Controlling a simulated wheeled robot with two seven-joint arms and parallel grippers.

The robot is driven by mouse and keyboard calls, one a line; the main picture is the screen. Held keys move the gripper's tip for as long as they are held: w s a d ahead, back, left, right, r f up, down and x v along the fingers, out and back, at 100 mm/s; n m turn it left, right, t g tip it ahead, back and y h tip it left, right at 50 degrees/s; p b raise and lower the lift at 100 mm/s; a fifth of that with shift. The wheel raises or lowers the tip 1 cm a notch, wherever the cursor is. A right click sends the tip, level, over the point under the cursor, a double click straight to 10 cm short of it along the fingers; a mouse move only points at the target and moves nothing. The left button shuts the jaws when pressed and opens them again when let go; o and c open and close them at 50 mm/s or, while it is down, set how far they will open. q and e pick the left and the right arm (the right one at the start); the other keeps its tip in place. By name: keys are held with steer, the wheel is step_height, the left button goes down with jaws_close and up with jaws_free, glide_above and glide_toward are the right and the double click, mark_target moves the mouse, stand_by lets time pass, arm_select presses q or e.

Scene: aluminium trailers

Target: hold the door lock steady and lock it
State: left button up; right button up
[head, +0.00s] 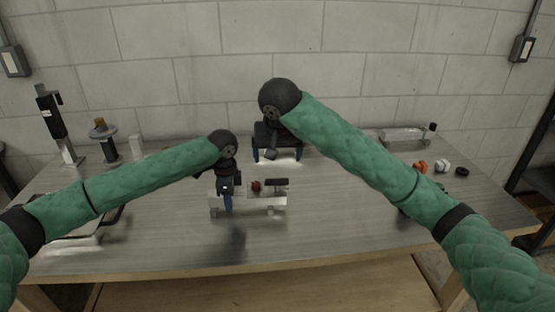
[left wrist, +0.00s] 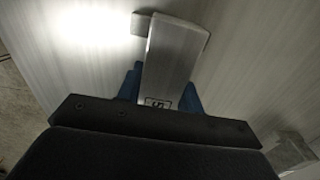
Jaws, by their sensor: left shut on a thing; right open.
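The door lock (head: 265,202) is a silver bar-like body low on the table in the head view, with a red part and a black handle on top. My left gripper (head: 228,203) is at its left end, pointing down. In the left wrist view, a silver block (left wrist: 168,58), part of the lock, sits between the blue fingers of my left gripper (left wrist: 160,90), which is shut on it. My left gripper hides part of the lock's left end. My right gripper (head: 278,156) is open and empty, behind the lock, with its blue fingers spread wide.
At the back left stand a black upright device (head: 51,120) and a dark round-topped fixture (head: 107,140). At the right lie a silver cylinder with a black end (head: 402,135) and small orange (head: 420,167), white and black parts. The table (head: 330,235) is clear in front of the lock.

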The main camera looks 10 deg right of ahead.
stand_by(0.4)
arm_select(q)
steer(key=o, duration=1.3)
